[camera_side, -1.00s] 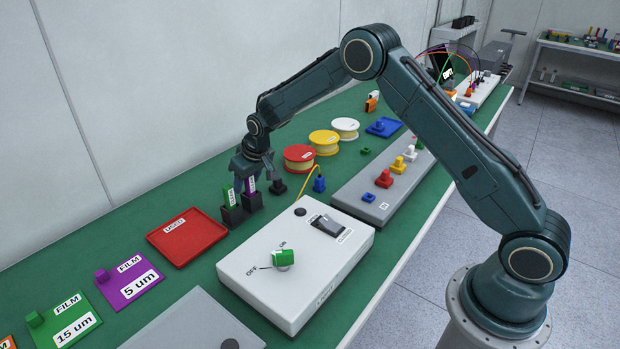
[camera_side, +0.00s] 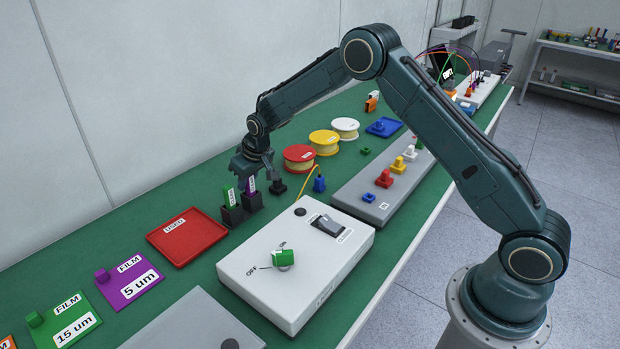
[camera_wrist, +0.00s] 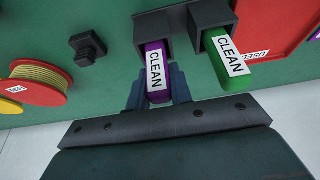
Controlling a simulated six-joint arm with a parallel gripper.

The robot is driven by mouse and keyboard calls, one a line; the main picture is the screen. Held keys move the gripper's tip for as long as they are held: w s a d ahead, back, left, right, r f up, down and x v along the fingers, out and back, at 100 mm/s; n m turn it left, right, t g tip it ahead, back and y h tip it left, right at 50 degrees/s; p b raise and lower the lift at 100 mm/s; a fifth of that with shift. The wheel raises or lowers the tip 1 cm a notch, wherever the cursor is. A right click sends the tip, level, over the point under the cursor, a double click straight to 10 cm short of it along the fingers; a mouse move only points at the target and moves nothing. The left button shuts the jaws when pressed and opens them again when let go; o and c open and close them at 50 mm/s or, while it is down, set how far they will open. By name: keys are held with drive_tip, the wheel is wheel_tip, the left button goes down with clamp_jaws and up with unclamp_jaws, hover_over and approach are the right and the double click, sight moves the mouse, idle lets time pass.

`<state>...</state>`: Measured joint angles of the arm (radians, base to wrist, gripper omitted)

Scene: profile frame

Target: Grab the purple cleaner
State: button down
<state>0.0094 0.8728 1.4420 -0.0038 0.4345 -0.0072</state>
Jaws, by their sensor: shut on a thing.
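The purple cleaner (camera_wrist: 157,75) has a white "CLEAN" label and stands in a black holder (camera_wrist: 153,28). It also shows in the side view (camera_side: 250,186), partly covered by my gripper. My gripper (camera_side: 252,180) is over it, and in the wrist view its fingers (camera_wrist: 158,88) are shut on the cleaner from both sides. The cleaner's lower end is hidden inside the holder. A green cleaner (camera_wrist: 228,62) with the same label stands in its own black holder (camera_wrist: 212,18) close beside it.
A red "USED" tray (camera_side: 187,258) lies left of the holders. A small black block (camera_wrist: 88,47) and a red-and-yellow spool (camera_side: 299,158) are on the other side. A grey box with a switch (camera_side: 295,300) stands in front. Purple and green film plates lie farther left.

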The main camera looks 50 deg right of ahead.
drive_tip(key=shift+r, duration=0.1)
wheel_tip(320, 180, up, 20)
idle(0.6)
